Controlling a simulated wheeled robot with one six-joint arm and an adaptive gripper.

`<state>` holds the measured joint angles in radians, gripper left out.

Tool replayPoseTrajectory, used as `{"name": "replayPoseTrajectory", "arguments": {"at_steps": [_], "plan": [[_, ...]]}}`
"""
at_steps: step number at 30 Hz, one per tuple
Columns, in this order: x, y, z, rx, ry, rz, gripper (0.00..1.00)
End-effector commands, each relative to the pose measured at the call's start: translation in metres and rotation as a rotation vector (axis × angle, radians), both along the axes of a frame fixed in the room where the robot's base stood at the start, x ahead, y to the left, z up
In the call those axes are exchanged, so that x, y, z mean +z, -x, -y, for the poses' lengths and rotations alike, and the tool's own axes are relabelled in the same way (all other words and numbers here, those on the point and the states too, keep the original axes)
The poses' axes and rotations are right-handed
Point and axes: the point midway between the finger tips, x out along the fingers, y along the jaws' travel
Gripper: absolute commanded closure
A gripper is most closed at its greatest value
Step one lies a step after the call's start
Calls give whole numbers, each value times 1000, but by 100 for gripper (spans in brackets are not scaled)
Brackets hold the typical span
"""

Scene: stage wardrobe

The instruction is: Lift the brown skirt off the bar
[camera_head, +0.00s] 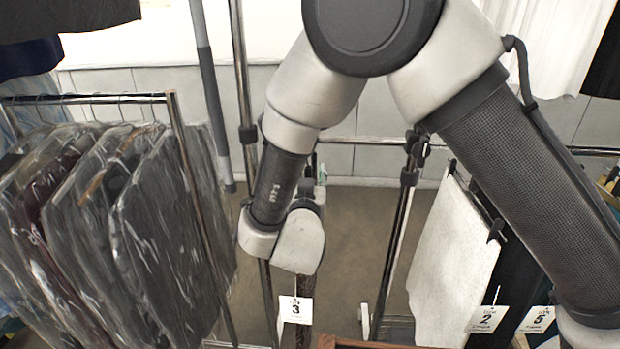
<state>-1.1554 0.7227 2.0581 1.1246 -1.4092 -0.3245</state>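A narrow dark brown strip of cloth (303,282) hangs in the middle, below my wrist. It may be the brown skirt seen edge-on; its top is hidden behind my wrist. A white tag marked 3 (296,309) hangs in front of it. My arm comes down from the top, and its pale wrist covers the place where the cloth would hang. My gripper is mostly or wholly hidden behind the wrist; small dark parts just above it may belong to it. I cannot tell whether it touches the cloth.
A rack of plastic-covered dark garments (165,235) stands at left. At right hang a white garment (452,262) and dark ones, with tags marked 2 (487,319) and 5 (538,319). Metal stand posts (396,235) rise mid-picture. A wooden edge (350,343) shows at the bottom.

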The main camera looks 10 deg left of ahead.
Motion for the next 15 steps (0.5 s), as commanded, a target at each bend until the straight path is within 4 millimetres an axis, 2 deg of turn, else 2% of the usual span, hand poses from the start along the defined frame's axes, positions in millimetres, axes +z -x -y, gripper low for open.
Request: {"name": "replayPoseTrajectory", "arguments": {"at_steps": [1, 5, 6, 15], "plan": [[0, 0, 0, 0, 0, 0, 73], [0, 0, 0, 0, 0, 0, 97], [0, 0, 0, 0, 0, 0, 100], [2, 0, 0, 0, -1, 2, 100]]}}
